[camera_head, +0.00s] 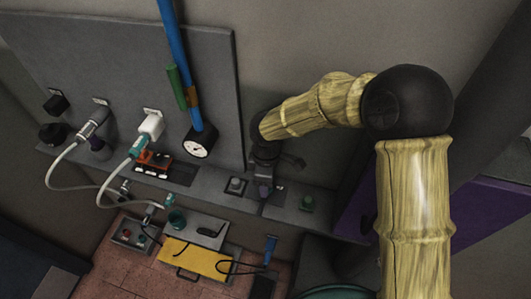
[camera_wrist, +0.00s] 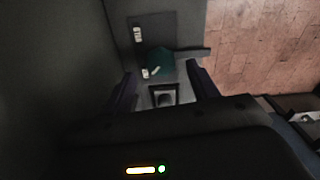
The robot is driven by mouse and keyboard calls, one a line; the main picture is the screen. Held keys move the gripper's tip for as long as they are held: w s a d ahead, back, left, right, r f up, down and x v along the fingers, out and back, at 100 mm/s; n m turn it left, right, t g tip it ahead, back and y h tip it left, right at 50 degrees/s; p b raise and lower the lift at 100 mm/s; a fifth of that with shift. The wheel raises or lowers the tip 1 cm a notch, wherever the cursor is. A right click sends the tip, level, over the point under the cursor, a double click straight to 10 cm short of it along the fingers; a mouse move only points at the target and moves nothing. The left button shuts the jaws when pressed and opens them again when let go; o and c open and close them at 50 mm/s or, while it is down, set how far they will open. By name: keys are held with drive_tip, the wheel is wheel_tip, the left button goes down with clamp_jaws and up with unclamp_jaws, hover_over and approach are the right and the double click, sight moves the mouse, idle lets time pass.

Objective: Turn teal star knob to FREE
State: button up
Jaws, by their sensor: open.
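The teal star knob (camera_wrist: 158,62) sits on a dark plate in the wrist view, just beyond my fingertips. Pale marks lie beside it, too small to read, so its setting cannot be told. In the head view it appears as a small green-teal knob (camera_head: 307,202) on the grey ledge, to the right of my gripper (camera_head: 278,177). In the wrist view my gripper (camera_wrist: 161,82) has its two dark fingers wide apart, with nothing held between them. The knob is ahead of the fingers and appears apart from them. Its lower edge is close to the gap.
A grey square button (camera_wrist: 163,97) lies between my fingers in the wrist view; it also shows on the ledge (camera_head: 235,185). A dial gauge (camera_head: 197,148), a blue lever (camera_head: 184,70) and cabled plugs (camera_head: 150,127) stand left. A yellow panel (camera_head: 195,259) is in front.

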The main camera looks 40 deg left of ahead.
wheel_tip(320, 180, up, 15)
drive_tip(key=b, duration=0.1)
drive_tip(key=shift+f+b, duration=0.15)
drive_tip(key=shift+b, duration=0.2)
idle(0.6)
